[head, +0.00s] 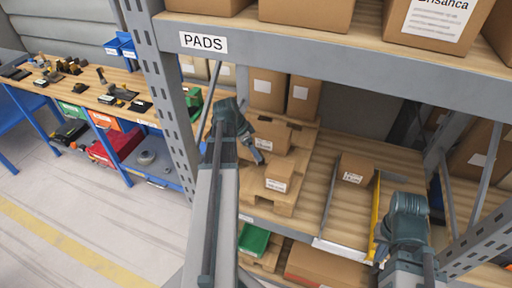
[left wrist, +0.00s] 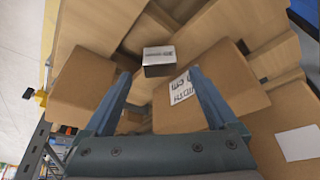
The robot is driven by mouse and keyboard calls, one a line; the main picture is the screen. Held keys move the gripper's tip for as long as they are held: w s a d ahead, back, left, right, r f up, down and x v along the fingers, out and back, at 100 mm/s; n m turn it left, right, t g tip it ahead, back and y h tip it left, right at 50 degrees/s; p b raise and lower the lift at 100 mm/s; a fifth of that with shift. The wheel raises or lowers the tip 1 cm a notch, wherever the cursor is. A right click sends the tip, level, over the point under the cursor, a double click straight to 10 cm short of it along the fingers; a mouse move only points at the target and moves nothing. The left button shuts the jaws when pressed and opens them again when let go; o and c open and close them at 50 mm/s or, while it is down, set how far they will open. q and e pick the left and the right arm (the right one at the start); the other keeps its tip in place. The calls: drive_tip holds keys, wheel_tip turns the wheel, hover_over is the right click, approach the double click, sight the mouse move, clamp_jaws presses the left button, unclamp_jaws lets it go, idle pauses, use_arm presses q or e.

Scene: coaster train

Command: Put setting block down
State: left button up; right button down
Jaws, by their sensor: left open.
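No setting block can be made out for certain in either view. My left gripper (head: 258,154) reaches into the shelf bay among cardboard boxes. In the left wrist view its two blue fingers (left wrist: 163,92) are spread apart with nothing gripped between them. Beyond the fingertips lies a small dark block with a pale printed top (left wrist: 158,60); I cannot tell if it is the setting block or a small carton. My right gripper (head: 381,256) is low at the right, by the shelf's front edge; its fingers are mostly hidden by its own wrist.
A labelled carton (head: 279,176) sits on a wooden pallet (head: 287,207) near my left gripper. Another carton (head: 356,168) stands on the slatted shelf, between a metal strip (head: 328,200) and a yellow strip (head: 375,215). A grey upright (head: 168,100) and PADS beam (head: 330,68) frame the bay.

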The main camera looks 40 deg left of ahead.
use_arm(q)
drive_tip(key=p+v, duration=0.5)
drive_tip(key=v, duration=0.1)
drive_tip(key=shift+s+r, duration=0.2)
drive_tip(key=shift+r, duration=0.15)
use_arm(e)
wheel_tip(320, 180, up, 6)
drive_tip(key=shift+r, duration=0.15)
use_arm(q)
drive_tip(key=shift+a, duration=0.1)
